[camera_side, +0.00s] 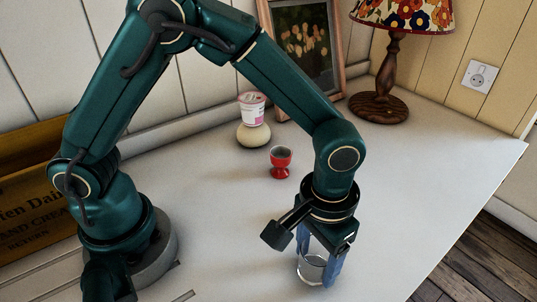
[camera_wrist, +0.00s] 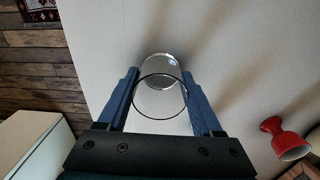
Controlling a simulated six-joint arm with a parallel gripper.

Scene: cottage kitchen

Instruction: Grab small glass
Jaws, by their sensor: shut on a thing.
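The small glass (camera_side: 311,269) is clear and stands upright at the front right of the white table. In the wrist view its round rim and base (camera_wrist: 160,72) show between the two blue fingers. My gripper (camera_side: 318,266) points down from above, with one finger on each side of the glass. It is shut on the glass; the fingers also show in the wrist view (camera_wrist: 160,103). I cannot tell whether the base of the glass touches the table.
A red egg cup (camera_side: 281,161) stands behind my gripper. Further back are a white-and-pink cup (camera_side: 252,108) on a round cream object (camera_side: 253,135), a picture frame (camera_side: 306,60) and a lamp (camera_side: 380,104). The table (camera_side: 440,190) is clear to the right, up to its edge.

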